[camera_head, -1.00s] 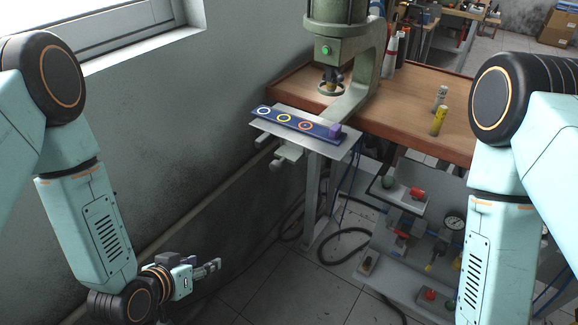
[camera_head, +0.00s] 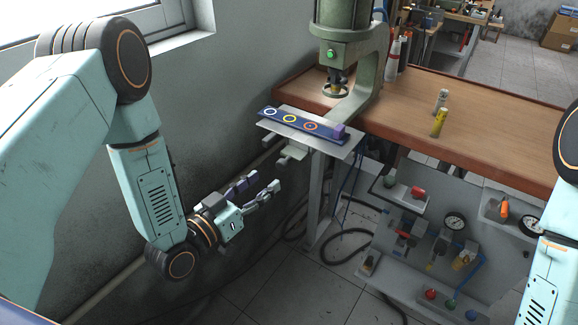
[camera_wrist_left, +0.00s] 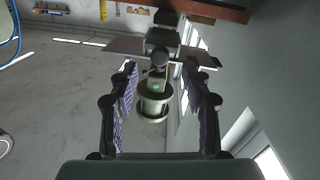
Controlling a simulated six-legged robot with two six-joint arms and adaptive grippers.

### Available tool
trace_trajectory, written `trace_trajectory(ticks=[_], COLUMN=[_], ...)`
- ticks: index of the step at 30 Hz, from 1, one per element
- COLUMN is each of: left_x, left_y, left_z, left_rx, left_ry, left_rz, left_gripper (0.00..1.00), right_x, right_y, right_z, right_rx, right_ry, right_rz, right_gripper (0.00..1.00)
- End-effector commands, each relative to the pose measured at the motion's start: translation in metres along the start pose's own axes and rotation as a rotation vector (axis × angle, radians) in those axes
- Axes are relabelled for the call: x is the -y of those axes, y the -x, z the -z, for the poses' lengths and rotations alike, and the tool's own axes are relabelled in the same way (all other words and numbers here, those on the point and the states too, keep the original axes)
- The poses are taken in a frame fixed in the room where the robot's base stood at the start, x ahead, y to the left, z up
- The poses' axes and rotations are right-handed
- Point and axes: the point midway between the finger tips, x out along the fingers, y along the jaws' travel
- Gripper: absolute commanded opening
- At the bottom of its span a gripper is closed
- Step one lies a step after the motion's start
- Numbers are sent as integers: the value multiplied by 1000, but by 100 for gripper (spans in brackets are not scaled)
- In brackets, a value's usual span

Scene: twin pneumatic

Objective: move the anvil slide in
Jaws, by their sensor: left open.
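The anvil slide (camera_head: 291,122) is a dark blue bar with white, yellow and orange rings and a purple block (camera_head: 339,131) at its right end. It lies on a grey plate (camera_head: 318,143) in front of the green press (camera_head: 372,75). My left gripper (camera_head: 263,188) is open and empty, below and left of the plate, apart from it. In the left wrist view, the two fingers stand apart with a green cylindrical press part (camera_wrist_left: 154,104) between them in the background. The slide cannot be made out there. My right gripper is out of view.
A wooden bench (camera_head: 450,130) carries the press, a yellow can (camera_head: 439,122) and a grey can (camera_head: 440,99). Below it is a panel with a gauge (camera_head: 455,221) and valves. A grey wall (camera_head: 225,110) stands close on the left. Cables lie on the floor.

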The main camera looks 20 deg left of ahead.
Motion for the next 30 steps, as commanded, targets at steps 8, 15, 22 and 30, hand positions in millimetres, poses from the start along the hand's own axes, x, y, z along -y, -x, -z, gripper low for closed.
trace_trajectory(ticks=[8, 15, 22, 30], left_x=[2, 2, 1, 1], left_y=[-22, -58, -75, -76], left_z=[6, 6, 6, 6], left_rx=[-23, -22, -20, -19], left_ry=[-7, -6, -3, -2], left_rz=[3, 4, 4, 4], left_gripper=[48, 48, 48, 48], right_x=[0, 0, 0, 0], right_y=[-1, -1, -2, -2], right_z=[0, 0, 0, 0], right_rx=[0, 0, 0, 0], right_ry=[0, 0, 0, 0], right_rz=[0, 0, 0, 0], right_gripper=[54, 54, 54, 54])
